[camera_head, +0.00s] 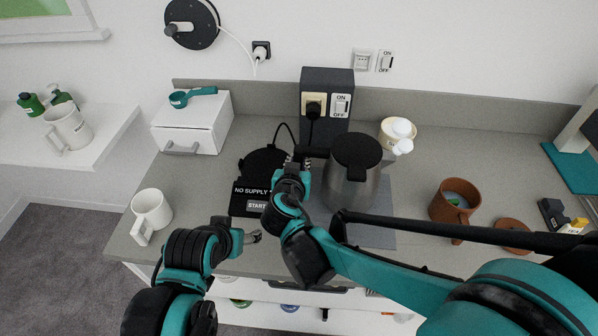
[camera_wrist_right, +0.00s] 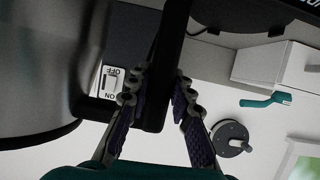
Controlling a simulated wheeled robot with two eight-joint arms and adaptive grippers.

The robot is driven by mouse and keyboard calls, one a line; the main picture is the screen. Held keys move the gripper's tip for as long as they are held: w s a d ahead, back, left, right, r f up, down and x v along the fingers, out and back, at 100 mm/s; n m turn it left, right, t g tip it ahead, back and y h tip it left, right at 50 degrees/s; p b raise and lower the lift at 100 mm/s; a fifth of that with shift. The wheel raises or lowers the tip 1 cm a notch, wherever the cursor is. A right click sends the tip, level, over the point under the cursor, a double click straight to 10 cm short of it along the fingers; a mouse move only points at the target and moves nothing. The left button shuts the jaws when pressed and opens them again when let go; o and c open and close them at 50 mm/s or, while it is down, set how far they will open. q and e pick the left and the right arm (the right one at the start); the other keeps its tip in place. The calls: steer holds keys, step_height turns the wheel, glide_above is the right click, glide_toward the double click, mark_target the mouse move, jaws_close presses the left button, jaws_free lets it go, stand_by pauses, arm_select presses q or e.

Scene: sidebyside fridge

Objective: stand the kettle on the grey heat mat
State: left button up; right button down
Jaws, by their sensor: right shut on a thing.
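The kettle (camera_head: 352,188), grey metal with a black lid, is upright over the grey heat mat (camera_head: 378,238) on the counter. Whether its bottom touches the mat is hidden. My right gripper (camera_head: 297,163) is shut on the kettle's black handle, left of the body. In the right wrist view the gripper (camera_wrist_right: 160,92) has a finger on each side of the handle (camera_wrist_right: 172,50), with the kettle body (camera_wrist_right: 55,65) at left. My left gripper (camera_head: 250,237) is low over the counter's front, apart from the kettle; its jaw opening is unclear.
The black kettle base (camera_head: 262,161) with its "NO SUPPLY" panel (camera_head: 250,197) is left of the kettle. A socket tower (camera_head: 326,80) stands behind. A white mug (camera_head: 151,212) is at left; a brown mug (camera_head: 454,201) and a white jug (camera_head: 395,136) are at right.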

steer(key=shift+f+b, duration=0.65)
steer(key=shift+f, duration=0.95)
steer(key=shift+f, duration=0.15)
steer(key=c, duration=1.3)
jaws_free()
steer(key=shift+c, duration=0.2)
